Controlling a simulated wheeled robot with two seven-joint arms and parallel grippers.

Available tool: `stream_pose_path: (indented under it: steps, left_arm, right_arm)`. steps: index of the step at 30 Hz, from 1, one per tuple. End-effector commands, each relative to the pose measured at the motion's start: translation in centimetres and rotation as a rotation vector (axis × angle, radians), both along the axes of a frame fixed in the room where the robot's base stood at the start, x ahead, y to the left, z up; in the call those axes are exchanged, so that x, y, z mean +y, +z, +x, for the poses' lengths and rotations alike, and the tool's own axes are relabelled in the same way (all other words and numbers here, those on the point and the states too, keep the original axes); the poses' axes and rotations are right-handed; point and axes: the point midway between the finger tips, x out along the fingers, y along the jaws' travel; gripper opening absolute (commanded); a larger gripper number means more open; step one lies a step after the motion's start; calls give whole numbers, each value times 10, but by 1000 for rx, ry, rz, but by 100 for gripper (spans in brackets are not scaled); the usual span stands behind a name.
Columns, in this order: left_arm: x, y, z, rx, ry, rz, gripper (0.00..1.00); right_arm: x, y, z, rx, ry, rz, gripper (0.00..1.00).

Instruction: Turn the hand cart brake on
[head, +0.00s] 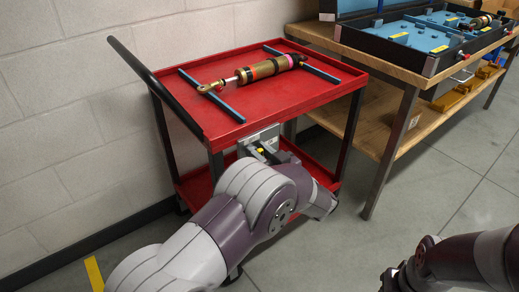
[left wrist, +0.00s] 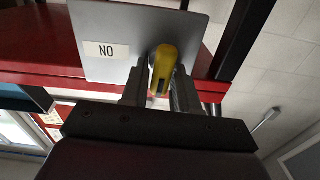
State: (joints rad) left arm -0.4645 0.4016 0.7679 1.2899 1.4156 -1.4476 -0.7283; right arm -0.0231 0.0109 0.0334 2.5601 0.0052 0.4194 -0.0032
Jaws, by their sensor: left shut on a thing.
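The red hand cart (head: 290,105) stands against the wall in the head view. A grey brake plate (head: 258,138) is fixed below its top tray, on the near side. In the left wrist view the plate (left wrist: 115,25) carries a white label that appears as "NO" in this camera's turned picture. A yellow brake lever (left wrist: 163,68) sticks out from the plate, beside the label. My left gripper (left wrist: 160,88) is shut on the lever, one finger on each side. In the head view my left arm partly hides the plate and lever. My right gripper (head: 391,282) shows only partly at the bottom; its fingers are unclear.
A shock absorber (head: 262,70) lies across two dark bars on the cart's tray. A wooden workbench (head: 375,62) with a blue-lined case (head: 425,38) stands at the right. The grey floor (head: 430,190) between bench and right arm is clear.

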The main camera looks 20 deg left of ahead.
Motion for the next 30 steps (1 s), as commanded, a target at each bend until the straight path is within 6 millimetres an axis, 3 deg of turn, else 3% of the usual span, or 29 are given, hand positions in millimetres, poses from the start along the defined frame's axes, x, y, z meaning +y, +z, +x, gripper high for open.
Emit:
stream_pose_path:
  steps: [1, 15, 30]
  left_arm:
    - [0, 6, 0, 23, -1, 14, 0]
    - [-3, 6, 3, 338, 0, 258, 0]
    - [-6, -3, 7, 711, -1, 550, 0]
  right_arm:
    - [0, 14, 0, 0, 0, 0, 43]
    - [0, 101, 0, 0, 0, 0, 43]
    - [0, 151, 0, 0, 0, 0, 43]
